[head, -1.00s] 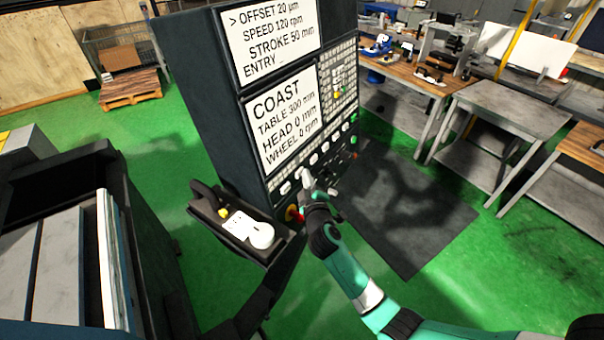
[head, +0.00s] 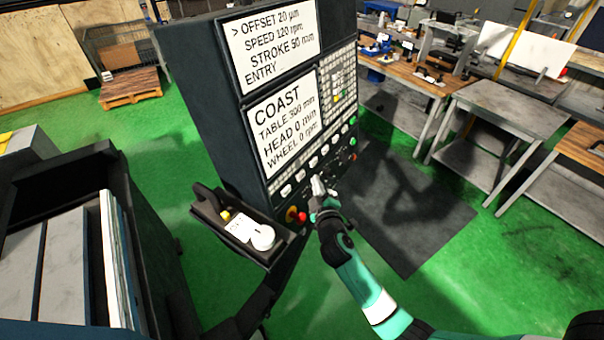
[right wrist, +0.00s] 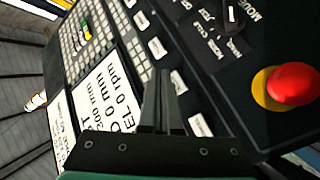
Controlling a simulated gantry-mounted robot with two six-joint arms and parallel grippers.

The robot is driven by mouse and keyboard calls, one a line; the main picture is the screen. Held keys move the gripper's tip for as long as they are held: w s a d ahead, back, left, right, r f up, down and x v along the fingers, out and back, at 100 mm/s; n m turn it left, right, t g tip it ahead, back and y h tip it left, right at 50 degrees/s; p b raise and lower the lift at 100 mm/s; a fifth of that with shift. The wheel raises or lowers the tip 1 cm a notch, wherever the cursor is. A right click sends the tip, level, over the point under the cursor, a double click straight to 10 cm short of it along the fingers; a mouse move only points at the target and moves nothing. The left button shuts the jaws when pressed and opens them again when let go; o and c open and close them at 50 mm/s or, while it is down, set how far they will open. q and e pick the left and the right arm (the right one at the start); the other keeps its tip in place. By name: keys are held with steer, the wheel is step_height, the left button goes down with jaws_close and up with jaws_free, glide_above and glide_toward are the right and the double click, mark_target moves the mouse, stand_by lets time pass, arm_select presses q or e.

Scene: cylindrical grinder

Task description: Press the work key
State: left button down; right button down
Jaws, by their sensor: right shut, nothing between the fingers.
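The dark control panel (head: 205,105) stands at the centre of the head view, with an upper screen (head: 275,42) and a lower screen (head: 285,125) headed COAST. A row of white keys (head: 313,162) runs beneath the lower screen. It also shows in the right wrist view (right wrist: 178,82), where the key labels are too small to read, so I cannot tell which is the work key. My right gripper (head: 317,184) is shut and empty in front of the panel's lower part. In the wrist view its fingertips (right wrist: 160,82) point toward the key row; contact is not clear.
A red emergency stop button on a yellow base (right wrist: 290,87) sits near the gripper. A small tray (head: 265,255) with a white item projects from the panel's lower left. Workbenches (head: 500,108) stand at the right. A dark mat (head: 415,215) covers open floor.

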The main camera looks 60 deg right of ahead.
steer(key=s, duration=0.1)
steer(key=s+p, duration=0.1)
steer(key=s, duration=0.1)
steer(key=shift+a+r, duration=0.1)
steer(key=shift+r, duration=0.2)
stand_by(0.6)
steer(key=w+a+r+t+y+p, duration=0.1)
steer(key=w+a+r+t, duration=0.3)
steer(key=r, duration=0.6)
steer(key=w+a+r+m+t+p, duration=0.1)
steer(key=w+a+r, duration=0.3)
steer(key=r, duration=0.7)
steer(key=w+a+r+t+y+p, duration=0.1)
steer(key=w+a+r+t, duration=0.15)
steer(key=a+r, duration=0.55)
steer(key=s+a+r+t+y, duration=0.3)
steer(key=s+a+r+y, duration=0.1)
steer(key=r, duration=0.4)
steer(key=s+a+r+t+y, duration=0.3)
steer(key=a+r, duration=0.3)
steer(key=r, duration=0.3)
steer(key=s+a+r+t+y, duration=0.3)
steer(key=s+a+r+y, duration=0.2)
steer(key=r, duration=0.4)
steer(key=shift+s+r+n+y+p, duration=0.15)
steer(key=shift+s+n+y+p, duration=0.15)
steer(key=shift+s+n+p, duration=0.1)
